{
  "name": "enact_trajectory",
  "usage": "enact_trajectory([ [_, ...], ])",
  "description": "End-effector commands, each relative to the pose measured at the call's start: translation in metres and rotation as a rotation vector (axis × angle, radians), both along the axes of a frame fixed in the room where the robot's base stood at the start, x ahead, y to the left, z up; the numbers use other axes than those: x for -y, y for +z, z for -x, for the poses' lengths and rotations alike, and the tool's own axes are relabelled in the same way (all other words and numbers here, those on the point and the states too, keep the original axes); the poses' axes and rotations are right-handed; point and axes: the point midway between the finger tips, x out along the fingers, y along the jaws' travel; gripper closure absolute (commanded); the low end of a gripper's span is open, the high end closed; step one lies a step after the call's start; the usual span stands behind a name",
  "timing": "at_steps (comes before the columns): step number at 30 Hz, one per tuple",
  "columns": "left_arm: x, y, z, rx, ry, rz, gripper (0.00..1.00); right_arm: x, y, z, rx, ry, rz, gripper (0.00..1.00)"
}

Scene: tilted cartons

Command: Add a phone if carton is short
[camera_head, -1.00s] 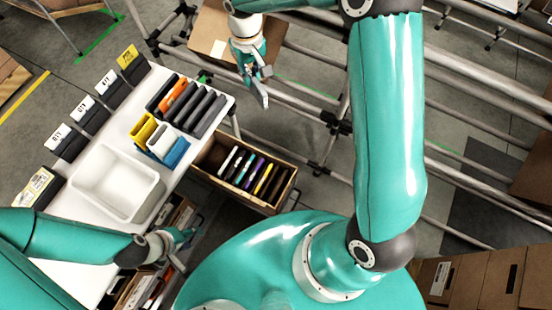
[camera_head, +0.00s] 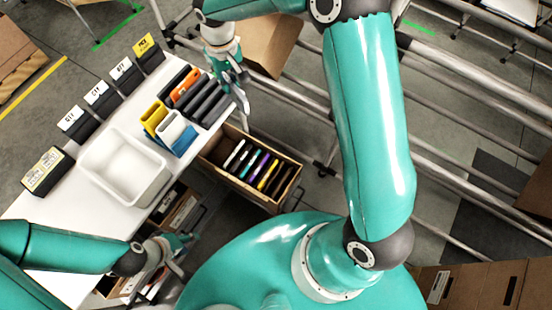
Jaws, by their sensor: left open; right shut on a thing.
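A brown carton (camera_head: 287,198) stands tilted beside the white table and holds a row of several slim phones (camera_head: 250,168) in white, black, purple, yellow and brown. More slim upright items (camera_head: 205,101), dark grey with one orange, stand in a row on the table. Yellow, white and blue ones (camera_head: 171,128) stand nearer. My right gripper (camera_head: 238,97) is at the table's right edge, beside the dark items and above the carton's far end. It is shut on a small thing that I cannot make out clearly. My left gripper (camera_head: 183,252) is open, low beside the table's near edge.
A white tray (camera_head: 122,165), seemingly empty, sits on the table (camera_head: 45,220). Black holders with printed cards (camera_head: 98,95) line the table's far left edge, one card yellow. Other cartons (camera_head: 184,212) stand under the table's near side. Metal rails (camera_head: 455,120) run across the right.

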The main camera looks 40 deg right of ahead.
Motion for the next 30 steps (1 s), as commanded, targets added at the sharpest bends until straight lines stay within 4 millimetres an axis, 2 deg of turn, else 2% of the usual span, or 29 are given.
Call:
enact_trajectory([
  [5,0.000,-0.010,0.000,0.000,0.000,0.000,0.56,0.004,-0.010,0.003,0.000,0.027,0.001,1.00],
  [8,0.000,-0.028,0.000,0.000,0.000,0.000,0.56,0.007,-0.030,0.008,-0.002,0.099,0.003,1.00],
  [11,0.000,-0.055,0.000,0.000,0.000,0.000,0.56,0.012,-0.059,0.016,-0.003,0.222,0.007,1.00],
  [30,0.000,-0.274,0.001,0.000,0.000,0.000,0.56,0.044,-0.300,0.107,-0.019,1.461,0.002,1.00],
])
